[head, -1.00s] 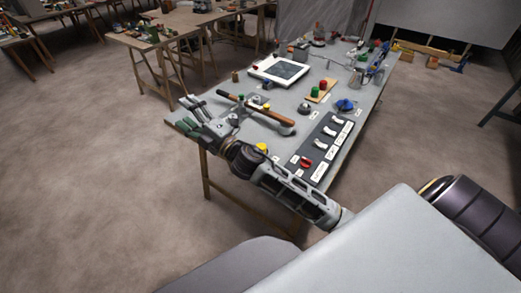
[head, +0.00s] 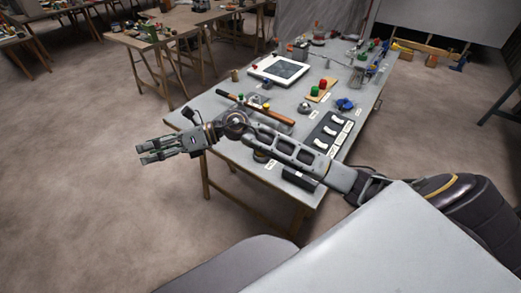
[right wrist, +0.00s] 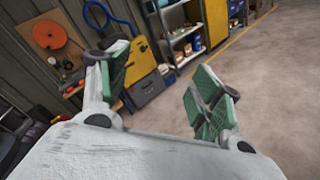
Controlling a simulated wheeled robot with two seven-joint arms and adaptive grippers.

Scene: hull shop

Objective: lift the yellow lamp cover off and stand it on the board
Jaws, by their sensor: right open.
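My right gripper (head: 148,152) is open and empty, held out past the left end of the grey worktable (head: 215,103). In the right wrist view its green-padded fingers (right wrist: 165,85) are spread apart with nothing between them. The yellow lamp cover does not show now; my right forearm crosses the spot on the near part of the table where a yellow dome showed earlier. A dark round base (head: 261,157) peeks out below the forearm there. A small wooden board (head: 313,98) on the table carries a green and a red cap. My left gripper is not in view.
A dark switch panel (head: 338,120) with white levers lies right of my forearm. A wooden-handled hammer (head: 283,117), a white-framed tablet (head: 260,66) and a blue knob (head: 345,104) are on the table. The floor left of the table is clear.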

